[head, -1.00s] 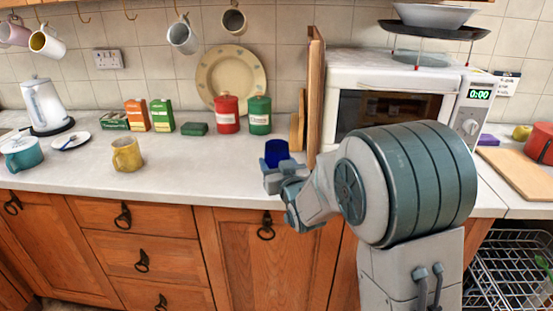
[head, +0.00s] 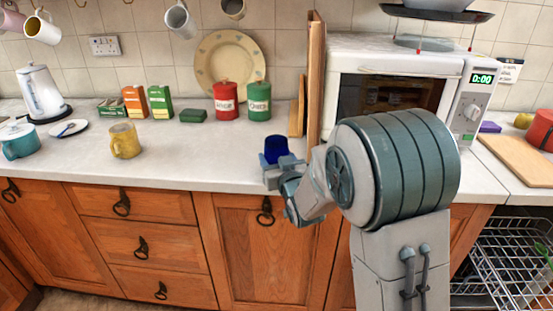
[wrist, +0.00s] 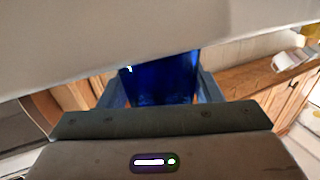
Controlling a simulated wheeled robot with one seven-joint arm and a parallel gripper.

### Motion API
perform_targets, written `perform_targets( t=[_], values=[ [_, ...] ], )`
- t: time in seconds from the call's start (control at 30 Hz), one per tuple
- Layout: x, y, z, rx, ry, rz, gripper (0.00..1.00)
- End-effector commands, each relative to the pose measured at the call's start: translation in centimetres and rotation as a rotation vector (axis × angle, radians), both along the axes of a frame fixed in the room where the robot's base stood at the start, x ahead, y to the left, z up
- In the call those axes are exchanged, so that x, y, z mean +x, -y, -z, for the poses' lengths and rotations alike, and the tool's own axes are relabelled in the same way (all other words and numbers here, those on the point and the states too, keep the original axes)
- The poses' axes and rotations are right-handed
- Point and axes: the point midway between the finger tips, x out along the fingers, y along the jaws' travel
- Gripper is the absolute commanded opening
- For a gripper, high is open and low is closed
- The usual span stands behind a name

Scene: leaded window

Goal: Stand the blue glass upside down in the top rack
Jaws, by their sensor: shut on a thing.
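A wire rack (head: 510,262) shows at the lower right of the head view, low down beside the cupboards, partly cut off by the frame.
The worktop (head: 190,160) carries a yellow mug (head: 124,140), red canister (head: 225,101), green canister (head: 259,101) and a microwave (head: 395,80). A chopping board (head: 515,166) lies at the right. Wooden boards (head: 316,80) stand upright beside the microwave.

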Motion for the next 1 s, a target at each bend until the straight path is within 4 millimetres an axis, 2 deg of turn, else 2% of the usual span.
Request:
perform_targets(
  t=[0.37, 0.4, 0.47, 0.5, 0.83, 1.0],
  values=[
    [0.0, 0.0, 0.6, 0.001, 0.002, 0.0, 0.25],
    [0.0, 0.0, 0.6, 0.001, 0.002, 0.0, 0.64],
    [0.0, 0.0, 0.5, 0.001, 0.002, 0.0, 0.81],
    [0.0, 0.0, 0.5, 0.0, 0.001, 0.0, 0.84],
    [-0.3, 0.1, 0.6, 0.0, -0.001, 0.0, 0.84],
    [-2.3, 0.9, 0.7, 0.001, -0.001, 0.001, 0.84]
  ],
)
